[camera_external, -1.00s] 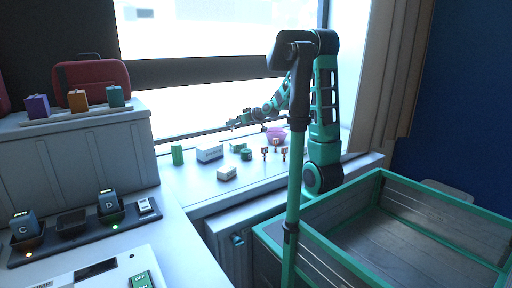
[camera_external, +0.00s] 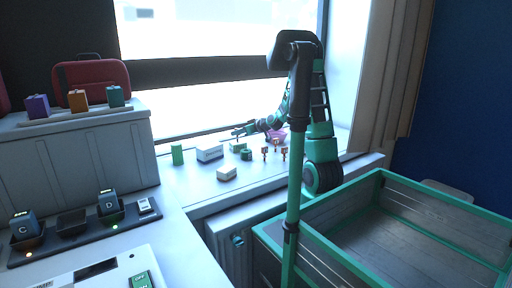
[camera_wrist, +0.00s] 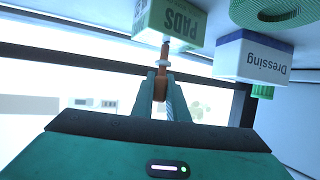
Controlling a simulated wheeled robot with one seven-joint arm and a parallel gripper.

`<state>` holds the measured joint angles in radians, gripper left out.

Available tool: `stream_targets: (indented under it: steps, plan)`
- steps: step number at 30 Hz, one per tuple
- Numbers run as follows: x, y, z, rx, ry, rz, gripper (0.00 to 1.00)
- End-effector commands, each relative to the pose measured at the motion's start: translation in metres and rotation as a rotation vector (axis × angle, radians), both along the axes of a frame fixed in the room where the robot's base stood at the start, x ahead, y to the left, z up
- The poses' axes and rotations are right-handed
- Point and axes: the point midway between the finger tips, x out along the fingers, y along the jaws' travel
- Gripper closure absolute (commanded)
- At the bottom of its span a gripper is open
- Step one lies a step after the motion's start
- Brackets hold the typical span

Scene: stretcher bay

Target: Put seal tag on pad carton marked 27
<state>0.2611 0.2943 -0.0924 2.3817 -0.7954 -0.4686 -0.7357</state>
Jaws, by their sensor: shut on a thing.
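My gripper (camera_wrist: 160,88) is shut on a slim orange-brown piece (camera_wrist: 163,65), which looks like the seal tag; its shape is partly hidden by the fingers. A green and white carton (camera_wrist: 172,22) lettered PADS, upside down in the wrist view, is just beyond the fingertips. The held piece's far end overlaps the carton's lower edge in the picture; I cannot tell whether they touch. No number 27 is readable. In the external view my gripper (camera_external: 238,132) is low over the windowsill, close to small green and white items (camera_external: 238,146).
A white and blue Dressing box (camera_wrist: 252,57) and a round green item (camera_wrist: 278,12) are right of the carton in the wrist view.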

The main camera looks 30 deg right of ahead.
Motion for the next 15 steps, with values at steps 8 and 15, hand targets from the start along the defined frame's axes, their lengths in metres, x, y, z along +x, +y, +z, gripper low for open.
stream_targets:
  steps: [8,15]
  plan:
    - [0.0001,0.0001,-0.0015,0.0,0.0,0.0,0.68]
    - [0.0001,0.0002,-0.0012,0.0,0.0,0.0,0.68]
